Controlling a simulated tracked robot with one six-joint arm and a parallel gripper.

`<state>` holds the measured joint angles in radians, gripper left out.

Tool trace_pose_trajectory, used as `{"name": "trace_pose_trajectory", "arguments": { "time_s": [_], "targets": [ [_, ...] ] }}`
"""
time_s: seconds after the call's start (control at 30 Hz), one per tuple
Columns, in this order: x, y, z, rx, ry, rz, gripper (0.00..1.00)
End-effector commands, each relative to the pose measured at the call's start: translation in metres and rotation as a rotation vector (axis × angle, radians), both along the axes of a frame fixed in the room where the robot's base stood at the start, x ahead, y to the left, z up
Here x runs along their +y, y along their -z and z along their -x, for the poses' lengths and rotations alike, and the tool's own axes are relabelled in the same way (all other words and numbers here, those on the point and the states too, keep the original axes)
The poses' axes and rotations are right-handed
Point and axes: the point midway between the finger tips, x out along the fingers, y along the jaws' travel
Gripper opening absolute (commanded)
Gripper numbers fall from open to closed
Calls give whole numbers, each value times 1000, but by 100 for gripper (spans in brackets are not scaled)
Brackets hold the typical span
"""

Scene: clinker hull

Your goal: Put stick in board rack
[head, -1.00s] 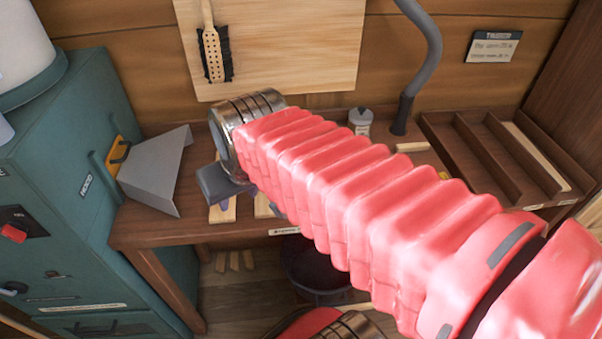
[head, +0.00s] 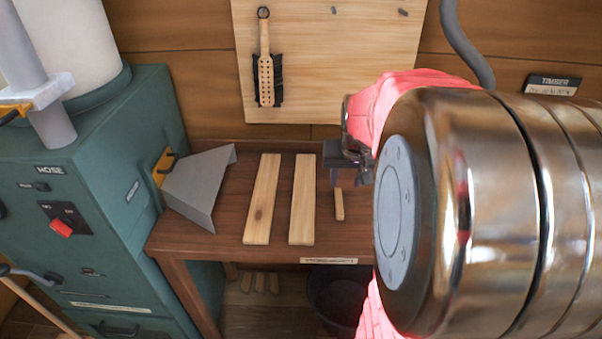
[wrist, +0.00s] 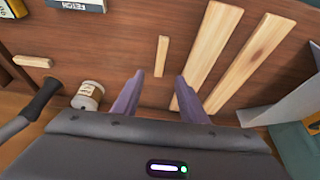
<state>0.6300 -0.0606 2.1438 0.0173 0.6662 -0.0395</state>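A short pale stick (head: 339,204) lies on the bench, right of two long boards. In the wrist view this stick (wrist: 161,56) lies just beyond the gap between my fingertips, not between them. My gripper (wrist: 158,90) is open and empty, with two purple fingers apart above the bench. In the head view my gripper (head: 347,172) shows partly, over the bench near the stick's far end. A second short stick (wrist: 33,61) lies at the left of the wrist view. The board rack is in neither current view; my arm covers the right of the bench in the head view.
The two long boards (head: 262,200) (head: 302,200) lie side by side. A small labelled jar (wrist: 88,95) and a grey pipe (wrist: 30,110) stand near my left finger in the wrist view. A grey metal scoop (head: 200,185) and teal cabinet (head: 90,190) are at left.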

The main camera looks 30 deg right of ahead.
Motion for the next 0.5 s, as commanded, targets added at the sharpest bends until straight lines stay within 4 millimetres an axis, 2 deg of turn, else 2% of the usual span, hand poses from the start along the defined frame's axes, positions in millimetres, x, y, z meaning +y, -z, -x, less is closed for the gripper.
{"name": "trace_pose_trajectory", "arguments": {
  "time_s": [0.27, 0.5],
  "targets": [
    [1, 1, -1, 0, -2, 0, 39],
    [-3, 23, -8, 3, -3, -2, 39]
  ]
}}
